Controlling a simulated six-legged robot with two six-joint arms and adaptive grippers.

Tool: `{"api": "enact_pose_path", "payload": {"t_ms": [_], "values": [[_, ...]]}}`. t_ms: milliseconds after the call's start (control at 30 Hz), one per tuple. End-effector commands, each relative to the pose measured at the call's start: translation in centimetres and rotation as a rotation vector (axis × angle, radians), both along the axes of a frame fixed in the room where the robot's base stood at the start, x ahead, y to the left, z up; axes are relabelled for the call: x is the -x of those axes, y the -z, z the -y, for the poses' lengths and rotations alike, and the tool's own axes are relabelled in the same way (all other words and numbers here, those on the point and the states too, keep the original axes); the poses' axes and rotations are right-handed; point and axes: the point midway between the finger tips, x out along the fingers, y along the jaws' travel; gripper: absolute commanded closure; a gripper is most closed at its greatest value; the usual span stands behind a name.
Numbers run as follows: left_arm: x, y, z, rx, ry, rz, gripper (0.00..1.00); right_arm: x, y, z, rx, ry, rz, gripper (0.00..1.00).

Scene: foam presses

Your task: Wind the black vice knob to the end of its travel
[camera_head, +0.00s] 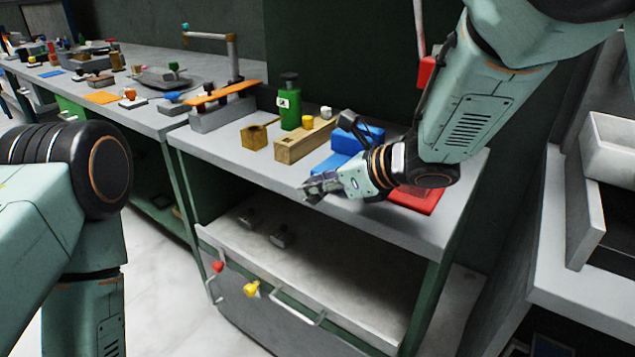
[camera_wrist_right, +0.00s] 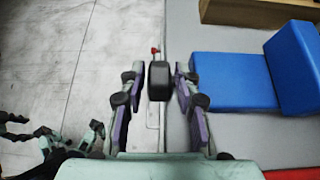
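The blue vice (camera_head: 358,140) sits near the front edge of the bench; it also shows in the right wrist view (camera_wrist_right: 232,80). In that view the black knob (camera_wrist_right: 158,82) stands out past the bench edge, level with the vice. My right gripper (camera_head: 316,187) is open, one finger on each side of the knob, with a gap visible on both sides. The right finger hides whatever joins knob and vice. In the head view the gripper hides the knob. My left arm shows at the left of the head view, but its gripper is out of that frame.
A wooden block (camera_head: 303,142), a green bottle (camera_head: 290,108) and a red plate (camera_head: 416,199) are on the same bench (camera_head: 225,158). Below are an open shelf and a drawer front with a red knob (camera_head: 218,266) and a yellow knob (camera_head: 252,289). Floor in front is clear.

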Motion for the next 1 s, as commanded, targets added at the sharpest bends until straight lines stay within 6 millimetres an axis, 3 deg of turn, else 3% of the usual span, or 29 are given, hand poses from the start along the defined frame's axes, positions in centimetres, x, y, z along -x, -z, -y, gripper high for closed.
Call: {"api": "enact_pose_path", "payload": {"t_ms": [600, 1000], "values": [[0.0, 0.0, 0.0, 0.0, 0.0, 0.0, 0.46, 5.1, -5.6, 7.0, -0.005, 0.003, 0.003, 0.68], [0.0, 0.0, 0.0, 0.0, 0.0, 0.0, 0.46, 5.9, -6.4, 8.2, -0.001, 0.0, 0.002, 0.68]]}}
